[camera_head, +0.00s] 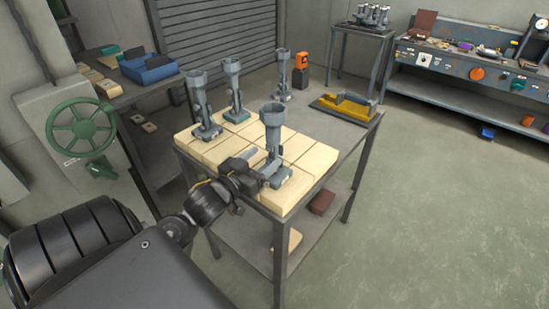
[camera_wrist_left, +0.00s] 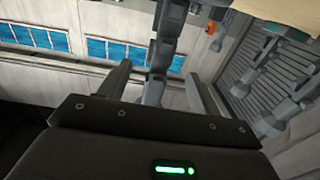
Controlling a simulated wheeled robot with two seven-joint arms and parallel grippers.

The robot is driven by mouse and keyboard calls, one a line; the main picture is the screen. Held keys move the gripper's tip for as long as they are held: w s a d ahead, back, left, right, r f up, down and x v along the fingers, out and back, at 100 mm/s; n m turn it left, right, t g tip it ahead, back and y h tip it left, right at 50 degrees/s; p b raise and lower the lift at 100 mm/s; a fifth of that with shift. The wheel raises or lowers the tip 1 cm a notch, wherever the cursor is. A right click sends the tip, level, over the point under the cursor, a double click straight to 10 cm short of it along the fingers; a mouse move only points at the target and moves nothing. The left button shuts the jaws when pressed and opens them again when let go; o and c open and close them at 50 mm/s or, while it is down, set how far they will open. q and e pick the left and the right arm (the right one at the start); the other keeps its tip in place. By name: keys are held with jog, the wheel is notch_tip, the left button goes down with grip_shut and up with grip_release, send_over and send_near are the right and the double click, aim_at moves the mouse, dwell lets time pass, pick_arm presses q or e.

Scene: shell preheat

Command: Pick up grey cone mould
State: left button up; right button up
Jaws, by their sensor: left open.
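The nearest grey cone mould (camera_head: 272,122) stands upright at the front of the pale block top, with a flared cup above a narrow stem and a wider foot. Three similar grey moulds stand further back: one at left (camera_head: 200,105), one beside it (camera_head: 233,90), and one at the back (camera_head: 282,72). My left gripper (camera_head: 257,167) is open at the lower part of the nearest mould. In the left wrist view, a grey mould (camera_wrist_left: 166,45) shows between the two open fingers (camera_wrist_left: 158,74). Finger contact cannot be told. My right gripper is not in view.
The pale blocks (camera_head: 212,152) cover the near part of the metal table (camera_head: 347,134). A green handwheel (camera_head: 82,128) is at left. Floor at right is clear.

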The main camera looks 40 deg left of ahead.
aim_at(267, 154)
pick_arm(q)
jog(key=shift+w+r, duration=0.15)
jog(key=shift+w, duration=0.3)
jog(key=w+p, duration=0.1)
jog(key=w, duration=0.3)
jog(key=shift+w+a, duration=0.15)
jog(key=shift+w, duration=0.1)
jog(key=shift+s, duration=0.1)
jog(key=c, duration=1.2)
jog(key=shift+c, duration=0.8)
